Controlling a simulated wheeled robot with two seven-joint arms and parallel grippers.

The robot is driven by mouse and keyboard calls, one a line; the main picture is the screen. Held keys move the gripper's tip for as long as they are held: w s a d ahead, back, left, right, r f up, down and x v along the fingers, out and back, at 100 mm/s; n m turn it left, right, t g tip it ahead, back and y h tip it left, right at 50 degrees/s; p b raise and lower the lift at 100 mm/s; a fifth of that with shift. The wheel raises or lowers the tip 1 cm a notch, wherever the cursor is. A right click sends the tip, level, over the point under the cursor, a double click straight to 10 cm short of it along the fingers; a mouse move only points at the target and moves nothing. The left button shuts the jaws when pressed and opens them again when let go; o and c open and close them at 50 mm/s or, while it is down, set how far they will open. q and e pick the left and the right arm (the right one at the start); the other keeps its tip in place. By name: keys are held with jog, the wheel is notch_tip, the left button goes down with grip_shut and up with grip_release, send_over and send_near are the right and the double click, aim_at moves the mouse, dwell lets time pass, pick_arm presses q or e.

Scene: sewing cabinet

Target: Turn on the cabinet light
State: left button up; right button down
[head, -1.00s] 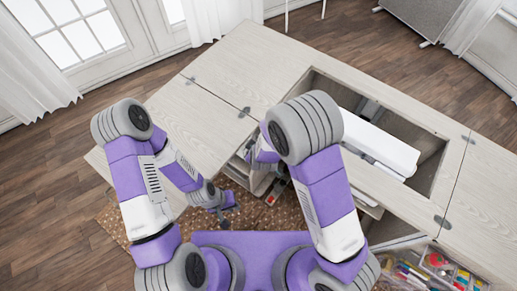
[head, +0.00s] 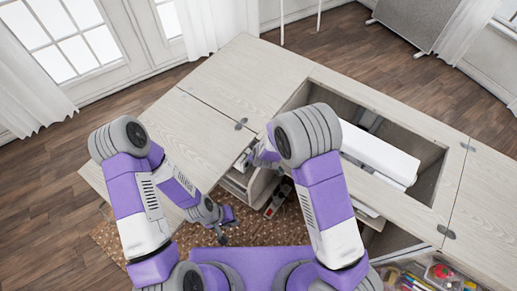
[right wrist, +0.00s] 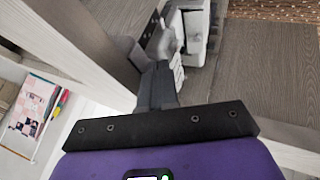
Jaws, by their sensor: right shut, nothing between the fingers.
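The wooden sewing cabinet (head: 205,117) stands in front of me with its top open. A white sewing machine (head: 378,152) lies in its well. My right arm reaches to the cabinet's near side, and its gripper is hidden behind the arm in the head view. In the right wrist view the right gripper (right wrist: 160,68) is shut and empty, with its dark fingertips close to a white and grey fixture (right wrist: 190,35) by a wooden panel. I cannot make out a light switch. My left gripper (head: 222,236) hangs above the rug, apart from the cabinet; its finger gap is unclear.
A bin of colourful supplies (head: 440,272) is at the lower right. The patterned rug (head: 120,243) lies below my left arm. The wooden floor at the left is clear.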

jog(key=shift+w+m+p, duration=0.15)
jog(key=shift+m+p, duration=0.15)
jog(key=shift+d, duration=0.15)
